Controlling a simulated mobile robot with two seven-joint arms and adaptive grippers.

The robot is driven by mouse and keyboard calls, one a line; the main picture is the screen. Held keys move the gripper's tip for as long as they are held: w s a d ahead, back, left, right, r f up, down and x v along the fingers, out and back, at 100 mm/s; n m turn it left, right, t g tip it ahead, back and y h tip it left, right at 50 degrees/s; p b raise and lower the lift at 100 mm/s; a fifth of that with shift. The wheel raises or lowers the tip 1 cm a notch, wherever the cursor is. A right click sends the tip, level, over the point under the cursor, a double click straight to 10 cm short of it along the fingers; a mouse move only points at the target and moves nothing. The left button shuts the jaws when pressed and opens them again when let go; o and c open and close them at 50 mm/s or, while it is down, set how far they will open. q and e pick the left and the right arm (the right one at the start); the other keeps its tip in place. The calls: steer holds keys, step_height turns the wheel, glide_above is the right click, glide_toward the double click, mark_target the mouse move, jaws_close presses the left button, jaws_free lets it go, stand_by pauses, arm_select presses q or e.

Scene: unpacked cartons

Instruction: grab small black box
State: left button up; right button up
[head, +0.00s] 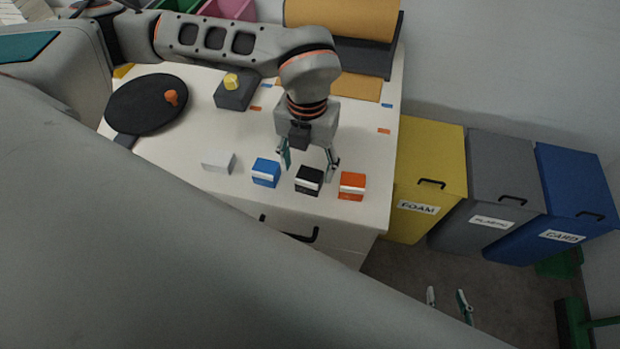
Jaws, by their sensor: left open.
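The small black box (309,181) has a white band and stands on the white table near its front edge, between a blue box (266,172) and an orange-red box (352,186). My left gripper (309,168) points down above and just behind the black box. Its fingers are apart with nothing between them. My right gripper (448,303) shows only its fingertips at the bottom, away from the table over the floor. They are apart and hold nothing visible; the rest is hidden by my grey arm.
A small white box (219,162) lies left of the blue box. A black round plate (146,104) with an orange knob and a grey block with a yellow button (232,82) stand further back. Yellow (430,165), grey (497,175) and blue (575,190) bins stand right of the table (376,150).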

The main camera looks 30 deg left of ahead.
mark_target(309, 175)
arm_select(q)
steer(key=f, duration=0.5)
steer(key=shift+w, duration=0.35)
steer(key=c, duration=1)
